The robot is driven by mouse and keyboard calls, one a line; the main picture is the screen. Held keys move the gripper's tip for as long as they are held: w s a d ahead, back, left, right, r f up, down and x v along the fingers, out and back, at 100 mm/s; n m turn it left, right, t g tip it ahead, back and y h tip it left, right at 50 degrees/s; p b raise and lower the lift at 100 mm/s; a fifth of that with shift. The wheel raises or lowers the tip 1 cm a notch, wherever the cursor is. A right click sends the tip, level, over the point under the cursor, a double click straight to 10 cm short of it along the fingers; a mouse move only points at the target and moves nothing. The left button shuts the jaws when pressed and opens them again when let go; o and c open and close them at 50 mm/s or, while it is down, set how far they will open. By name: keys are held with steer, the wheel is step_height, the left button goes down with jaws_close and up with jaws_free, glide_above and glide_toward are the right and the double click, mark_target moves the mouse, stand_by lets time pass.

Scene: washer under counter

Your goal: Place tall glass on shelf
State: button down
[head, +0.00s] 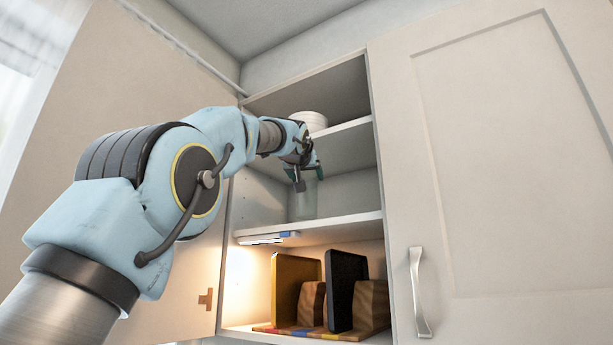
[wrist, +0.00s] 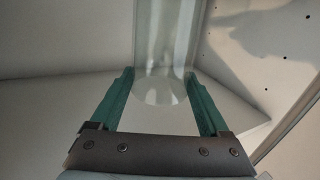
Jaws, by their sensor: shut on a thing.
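The tall glass (head: 305,200) is clear and upright inside the open wall cabinet, at the middle shelf (head: 345,222). In the head view its base is at the shelf's surface; I cannot tell whether it touches. My gripper (head: 304,176) reaches into this compartment and is shut on the glass's upper part. In the wrist view the glass (wrist: 165,50) stands between the two green fingers of the gripper (wrist: 162,88). The far side of the glass is hard to make out.
A white bowl or stack (head: 312,121) sits on the upper shelf (head: 345,128), just above my gripper. Below are boards and bookend-like blocks (head: 347,290). The open door (head: 130,150) is at left, a closed door (head: 500,170) at right. The middle shelf's right side is clear.

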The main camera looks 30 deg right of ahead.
steer(key=shift+f+b, duration=0.55)
steer(key=shift+b, duration=0.05)
jaws_free()
steer(key=shift+r+p, duration=0.55)
steer(key=shift+p, duration=0.05)
steer(key=b+v, duration=0.6)
steer(key=v, duration=0.6)
steer(key=shift+b, duration=0.35)
